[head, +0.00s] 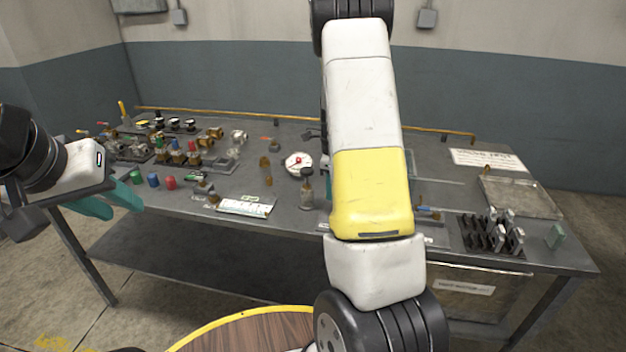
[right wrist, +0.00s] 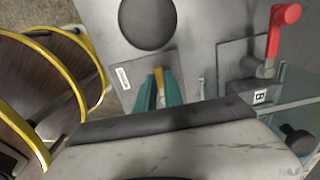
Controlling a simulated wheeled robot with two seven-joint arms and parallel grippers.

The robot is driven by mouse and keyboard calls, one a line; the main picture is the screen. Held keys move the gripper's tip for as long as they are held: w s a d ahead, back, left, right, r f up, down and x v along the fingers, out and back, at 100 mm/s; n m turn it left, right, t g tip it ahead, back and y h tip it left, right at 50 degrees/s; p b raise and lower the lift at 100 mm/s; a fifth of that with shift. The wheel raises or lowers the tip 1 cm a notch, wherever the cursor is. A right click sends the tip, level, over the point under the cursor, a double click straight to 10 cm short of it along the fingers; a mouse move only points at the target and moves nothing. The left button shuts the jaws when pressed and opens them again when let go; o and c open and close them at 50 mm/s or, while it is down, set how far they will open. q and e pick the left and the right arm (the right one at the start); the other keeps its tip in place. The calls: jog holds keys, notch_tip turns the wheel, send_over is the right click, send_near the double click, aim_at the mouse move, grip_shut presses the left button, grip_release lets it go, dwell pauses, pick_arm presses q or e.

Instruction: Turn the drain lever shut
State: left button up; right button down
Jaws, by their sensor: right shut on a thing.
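In the right wrist view, a small yellow lever (right wrist: 159,79) stands between the teal fingertips of my right gripper (right wrist: 159,92), which is shut on it. It appears to be the drain lever; the small label (right wrist: 123,77) beside it is too small to read. A red-handled crank (right wrist: 284,18) stands to the right, apart from the gripper, above a tag marked B. In the head view my right arm hides the right gripper and the lever. My left gripper (head: 108,203) is off the left front edge of the bench, fingers apart and empty.
The grey bench (head: 285,203) carries several valves and fittings at left, a round white dial (head: 298,163) and, at right, a shallow tray (head: 520,196) and a black rack (head: 480,240). A round wooden top (head: 250,335) with yellow rim stands in front. A copper pipe (head: 230,115) runs along the back.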

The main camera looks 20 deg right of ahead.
jog(key=shift+a, duration=0.1)
jog(key=c, duration=1.5)
grip_release()
jog(key=shift+w, duration=0.1)
jog(key=shift+o, duration=0.2)
notch_tip(320, 180, up, 8)
jog(key=shift+f, duration=0.1)
